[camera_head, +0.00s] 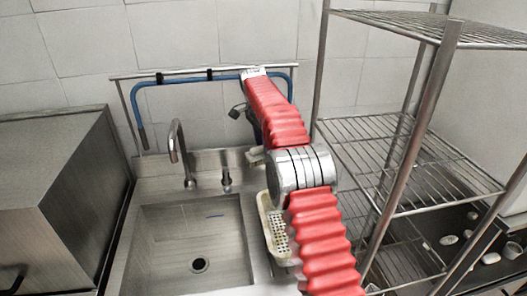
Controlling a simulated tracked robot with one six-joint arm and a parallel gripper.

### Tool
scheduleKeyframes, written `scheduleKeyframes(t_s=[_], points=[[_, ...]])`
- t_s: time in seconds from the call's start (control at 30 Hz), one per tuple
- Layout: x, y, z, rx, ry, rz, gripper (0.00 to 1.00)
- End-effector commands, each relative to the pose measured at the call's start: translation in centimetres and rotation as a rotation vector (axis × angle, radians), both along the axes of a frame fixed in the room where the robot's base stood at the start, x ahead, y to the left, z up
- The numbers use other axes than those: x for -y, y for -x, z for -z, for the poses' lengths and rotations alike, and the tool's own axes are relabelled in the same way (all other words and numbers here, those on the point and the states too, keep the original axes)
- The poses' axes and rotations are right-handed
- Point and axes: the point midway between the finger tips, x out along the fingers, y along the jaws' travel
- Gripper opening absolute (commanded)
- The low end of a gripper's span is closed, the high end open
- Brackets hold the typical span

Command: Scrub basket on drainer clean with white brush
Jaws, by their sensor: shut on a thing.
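The basket (267,222) is cream and perforated, and sits on the drainer just right of the sink. My red arm hides its right side. My arm reaches up towards the back wall and bends down again behind its own red sleeve. My gripper (256,143) is small and mostly hidden there, above the far end of the basket and apart from it. It is shut on a pale piece (254,156) that juts out to the left, which looks like the white brush. Its bristles cannot be made out. Any dirt on the basket is too small to tell.
The steel sink (160,250) is empty but for a small blue mark, with a tap (176,150) behind it. A blue pipe (180,82) runs along the wall. A wire rack (440,190) stands close on the right, a steel box (50,190) on the left.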

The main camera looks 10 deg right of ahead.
Motion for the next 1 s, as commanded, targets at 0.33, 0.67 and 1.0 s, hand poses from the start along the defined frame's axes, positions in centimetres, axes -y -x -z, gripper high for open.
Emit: scheduleKeyframes(t_s=[0.33,0.67,1.0], points=[[0.0,3.3,-3.0,-0.003,-0.013,-0.343,0.18],[-0.1,7.4,-4.9,0.002,-0.012,-0.664,0.18],[-0.2,11.8,-5.8,0.011,0.002,-0.952,0.18]])
